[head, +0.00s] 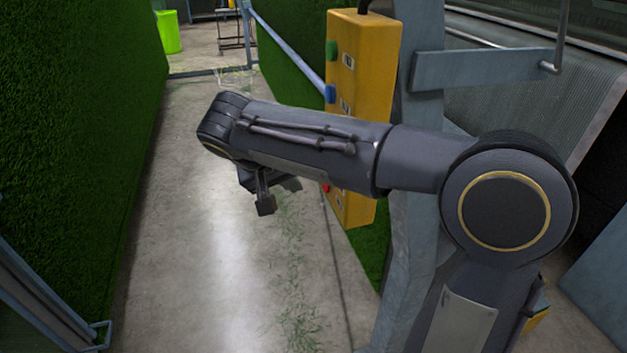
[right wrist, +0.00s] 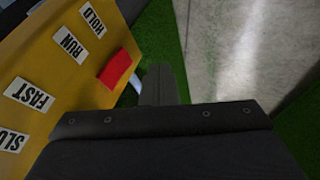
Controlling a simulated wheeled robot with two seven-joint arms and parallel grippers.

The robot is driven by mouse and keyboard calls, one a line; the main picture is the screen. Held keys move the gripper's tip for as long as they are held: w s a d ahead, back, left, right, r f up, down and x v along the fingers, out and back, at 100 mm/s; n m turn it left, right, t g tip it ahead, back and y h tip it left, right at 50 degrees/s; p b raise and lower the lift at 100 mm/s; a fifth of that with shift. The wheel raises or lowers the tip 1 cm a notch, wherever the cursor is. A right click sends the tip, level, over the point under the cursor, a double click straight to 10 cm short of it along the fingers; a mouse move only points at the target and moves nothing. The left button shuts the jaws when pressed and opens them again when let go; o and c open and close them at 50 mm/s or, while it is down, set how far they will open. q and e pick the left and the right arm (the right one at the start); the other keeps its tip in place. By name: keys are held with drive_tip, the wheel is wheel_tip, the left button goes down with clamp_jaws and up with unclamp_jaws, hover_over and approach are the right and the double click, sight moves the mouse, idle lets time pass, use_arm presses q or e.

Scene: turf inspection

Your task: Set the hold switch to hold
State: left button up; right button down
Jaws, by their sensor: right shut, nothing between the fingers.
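A yellow control box (head: 362,60) hangs on a grey post in the head view, with its lower middle hidden behind my right arm. In the right wrist view its yellow face (right wrist: 75,70) carries a HOLD label (right wrist: 92,19) and a RUN label (right wrist: 73,45). A red switch part (right wrist: 119,70) sits beside these two labels; which position it is in I cannot tell. My right gripper (head: 265,206) is shut and empty, just left of the box's lower part. In the right wrist view its fingers (right wrist: 159,85) show close beside the red part; contact is unclear. My left gripper is out of view.
A FAST label (right wrist: 29,94) and a SLOW label (right wrist: 11,139) are on the same face. A green button (head: 331,51) and a blue button (head: 330,94) sit higher on the box. The grey post (head: 420,35) stands right of it. Concrete floor (head: 190,240) lies open to the left.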

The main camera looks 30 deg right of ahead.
drive_tip(key=d, duration=0.2)
drive_tip(key=d+f+p, duration=0.1)
drive_tip(key=d, duration=0.1)
drive_tip(key=shift+s+d, duration=0.1)
drive_tip(key=shift+s, duration=0.3)
drive_tip(key=shift+s+d+f+b, duration=0.1)
drive_tip(key=shift+d+f+b, duration=0.05)
drive_tip(key=shift+d+b, duration=0.2)
